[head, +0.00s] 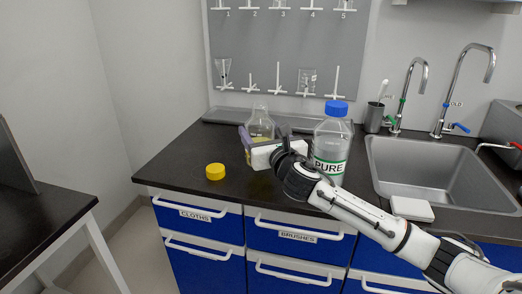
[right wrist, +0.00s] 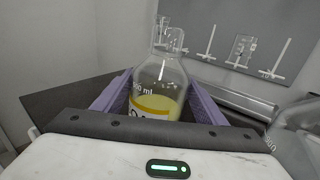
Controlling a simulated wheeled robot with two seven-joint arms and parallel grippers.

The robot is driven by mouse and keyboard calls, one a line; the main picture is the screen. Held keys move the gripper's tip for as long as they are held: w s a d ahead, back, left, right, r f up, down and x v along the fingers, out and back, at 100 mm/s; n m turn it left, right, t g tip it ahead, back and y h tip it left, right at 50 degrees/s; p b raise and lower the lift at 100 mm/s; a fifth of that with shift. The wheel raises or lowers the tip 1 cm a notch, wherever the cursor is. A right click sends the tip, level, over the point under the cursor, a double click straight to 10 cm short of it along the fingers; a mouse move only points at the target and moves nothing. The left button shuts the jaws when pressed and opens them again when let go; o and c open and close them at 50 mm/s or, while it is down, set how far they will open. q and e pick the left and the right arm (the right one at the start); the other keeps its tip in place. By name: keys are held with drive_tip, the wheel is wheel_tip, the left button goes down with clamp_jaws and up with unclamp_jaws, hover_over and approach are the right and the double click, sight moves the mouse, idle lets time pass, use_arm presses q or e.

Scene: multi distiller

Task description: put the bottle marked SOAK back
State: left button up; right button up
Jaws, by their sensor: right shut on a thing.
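A clear glass bottle (head: 261,120) with yellow liquid stands at the back of the counter, left of the PURE bottle. In the right wrist view the bottle (right wrist: 158,82) shows no cap, and its yellow-banded label is mostly hidden, so I cannot read the whole word. My right gripper (head: 263,136) is shut on this bottle, with a purple finger on either side. I cannot tell whether its base touches the counter. A yellow cap (head: 215,172) lies loose on the counter, left of and nearer than the gripper. My left gripper is not in view.
The blue-capped PURE bottle (head: 332,140) stands close to the right of my gripper. A sink (head: 425,165) with taps lies further right. A grey pegboard (head: 285,50) with glassware hangs behind.

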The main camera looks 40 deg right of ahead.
drive_tip(key=shift+f+b, duration=0.5)
drive_tip(key=shift+f, duration=1.3)
drive_tip(key=o, duration=1.7)
drive_tip(key=shift+f, duration=0.1)
drive_tip(key=shift+s, duration=0.15)
drive_tip(key=v, duration=1.2)
